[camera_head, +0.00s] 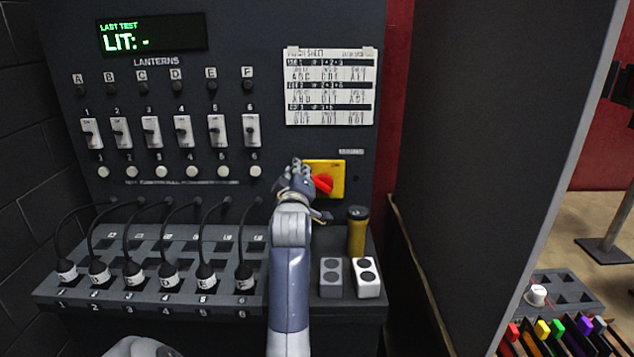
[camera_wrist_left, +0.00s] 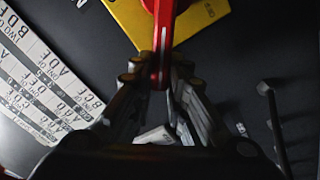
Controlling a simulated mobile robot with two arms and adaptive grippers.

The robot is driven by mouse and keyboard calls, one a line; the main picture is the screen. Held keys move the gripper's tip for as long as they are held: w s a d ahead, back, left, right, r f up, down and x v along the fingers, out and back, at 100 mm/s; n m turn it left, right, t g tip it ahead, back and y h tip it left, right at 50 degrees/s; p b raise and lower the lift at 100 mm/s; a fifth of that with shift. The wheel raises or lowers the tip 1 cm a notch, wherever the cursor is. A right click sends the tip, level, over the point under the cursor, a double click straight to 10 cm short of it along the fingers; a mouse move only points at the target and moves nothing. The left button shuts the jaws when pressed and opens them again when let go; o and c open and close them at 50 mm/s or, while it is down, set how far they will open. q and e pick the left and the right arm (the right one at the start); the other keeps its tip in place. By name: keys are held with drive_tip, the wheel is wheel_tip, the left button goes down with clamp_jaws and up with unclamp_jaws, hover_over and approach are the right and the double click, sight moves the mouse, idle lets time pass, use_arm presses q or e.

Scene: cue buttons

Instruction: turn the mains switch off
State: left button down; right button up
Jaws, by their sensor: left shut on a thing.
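The mains switch is a red rotary handle (camera_head: 323,182) on a yellow plate (camera_head: 338,170), at the right of the dark panel. In the head view the handle lies roughly sideways with a slight tilt. My left gripper (camera_head: 301,176) is at the switch and covers the left part of the plate. In the left wrist view my left gripper (camera_wrist_left: 163,82) is shut on the red handle (camera_wrist_left: 161,45), with the yellow plate (camera_wrist_left: 128,18) behind it. My right gripper is not in view.
Left of the switch are toggle switches (camera_head: 182,131) under a display (camera_head: 152,34) reading "LIT: -". Plugged cables (camera_head: 105,270) fill the ledge below. A yellow cylinder (camera_head: 357,235) and two small blocks (camera_head: 331,278) stand right of my arm. A dark partition (camera_head: 490,150) rises further right.

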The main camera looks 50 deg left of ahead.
use_arm(q)
drive_tip(key=shift+s+a+f+n, duration=0.2)
drive_tip(key=shift+f+n, duration=0.65)
drive_tip(key=shift+n, duration=0.4)
drive_tip(key=shift+s+a+f+n, duration=0.2)
drive_tip(key=shift+f+n, duration=0.65)
drive_tip(key=shift+n, duration=0.35)
drive_tip(key=shift+s+a+f+n, duration=0.1)
drive_tip(key=shift+s+f+n, duration=0.1)
drive_tip(key=shift+f+n, duration=0.85)
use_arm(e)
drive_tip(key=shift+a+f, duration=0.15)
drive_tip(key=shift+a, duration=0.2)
use_arm(q)
drive_tip(key=shift+r, duration=0.15)
drive_tip(key=c, duration=1.6)
unclamp_jaws()
drive_tip(key=shift+o, duration=0.2)
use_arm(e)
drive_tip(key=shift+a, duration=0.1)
use_arm(q)
drive_tip(key=shift+r, duration=0.15)
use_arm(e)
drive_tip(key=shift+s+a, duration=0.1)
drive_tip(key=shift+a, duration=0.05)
